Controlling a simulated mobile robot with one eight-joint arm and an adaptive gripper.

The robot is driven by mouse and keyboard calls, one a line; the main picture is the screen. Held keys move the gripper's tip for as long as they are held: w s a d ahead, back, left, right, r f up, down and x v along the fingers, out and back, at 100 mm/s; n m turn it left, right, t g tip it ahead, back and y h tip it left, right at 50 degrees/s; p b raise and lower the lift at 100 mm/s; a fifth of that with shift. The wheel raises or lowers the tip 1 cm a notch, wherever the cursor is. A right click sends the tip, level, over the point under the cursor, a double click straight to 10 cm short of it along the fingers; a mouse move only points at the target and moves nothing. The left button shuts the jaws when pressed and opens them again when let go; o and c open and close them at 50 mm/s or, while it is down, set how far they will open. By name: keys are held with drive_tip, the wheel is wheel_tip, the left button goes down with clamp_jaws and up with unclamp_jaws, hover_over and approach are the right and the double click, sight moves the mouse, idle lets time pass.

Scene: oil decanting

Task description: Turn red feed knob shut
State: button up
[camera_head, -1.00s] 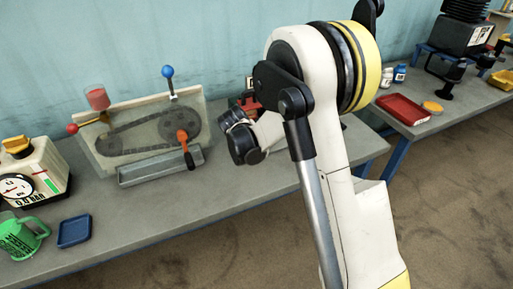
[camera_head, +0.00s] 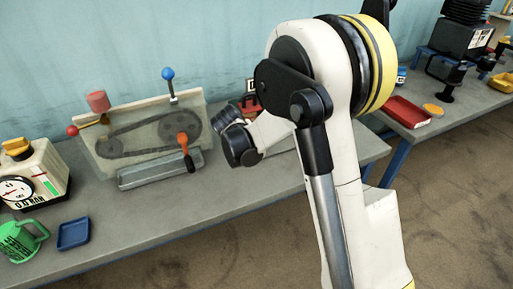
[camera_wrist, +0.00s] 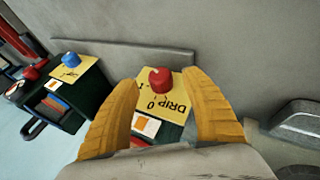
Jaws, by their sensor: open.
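A red knob (camera_wrist: 160,78) sits on a yellow plate (camera_wrist: 174,107) marked "DRIP 0" in the wrist view. My gripper (camera_wrist: 163,82) is open, its yellow fingers on the left and right of the knob. I see gaps between fingers and knob; the depth is hard to judge. In the head view my arm hides the fingers and this knob; part of a red device (camera_head: 250,104) shows behind my wrist.
A blue knob (camera_wrist: 70,59) on another yellow plate is at the left in the wrist view. A grey wall stands behind. In the head view, a belt rig (camera_head: 150,130), a green jug (camera_head: 17,242) and a blue tray (camera_head: 73,234) share the bench.

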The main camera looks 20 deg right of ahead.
drive_tip(key=v, duration=0.9)
